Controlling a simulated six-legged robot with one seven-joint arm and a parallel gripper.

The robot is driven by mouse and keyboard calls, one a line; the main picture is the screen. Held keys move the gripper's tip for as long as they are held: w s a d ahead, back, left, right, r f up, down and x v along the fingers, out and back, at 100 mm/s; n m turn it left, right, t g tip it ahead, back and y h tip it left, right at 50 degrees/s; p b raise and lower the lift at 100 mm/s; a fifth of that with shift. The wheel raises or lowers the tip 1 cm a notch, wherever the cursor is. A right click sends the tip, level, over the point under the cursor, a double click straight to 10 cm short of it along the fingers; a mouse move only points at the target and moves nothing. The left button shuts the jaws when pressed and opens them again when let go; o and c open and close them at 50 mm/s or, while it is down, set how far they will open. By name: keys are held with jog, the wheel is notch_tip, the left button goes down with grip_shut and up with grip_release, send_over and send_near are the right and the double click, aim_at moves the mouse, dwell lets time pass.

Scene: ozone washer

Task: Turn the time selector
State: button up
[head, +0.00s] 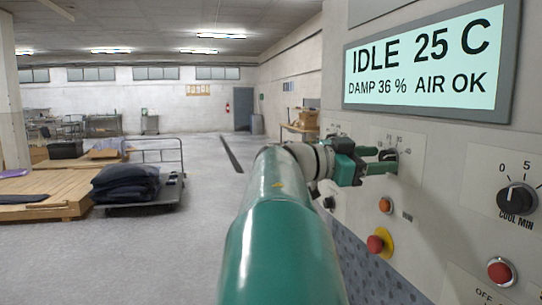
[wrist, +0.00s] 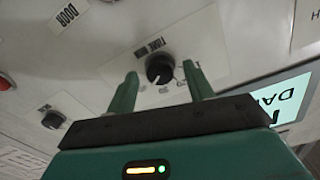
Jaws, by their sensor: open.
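The time selector is a round black knob (wrist: 160,69) on a pale plate, with a label that seems to read TIME MIN. A white pointer line on it points down and slightly left in the wrist view. My gripper (head: 379,160) is open at the control panel in the head view, its green fingers pointing at the panel. In the wrist view the fingers stand on either side of the knob, with a visible gap on each side. They do not appear to grip it. In the head view the knob (head: 389,155) is partly hidden by the fingers.
The display (head: 425,65) reads IDLE 25 C, DAMP 36 %, AIR OK. The COOL MIN knob (head: 517,198) is at right. An orange button (head: 385,205), a red button on yellow (head: 376,244) and another red button (head: 501,271) lie below. A loaded cart (head: 140,190) stands left; floor between is open.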

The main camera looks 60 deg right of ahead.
jog(key=shift+s+d, duration=0.3)
jog(key=c, duration=1)
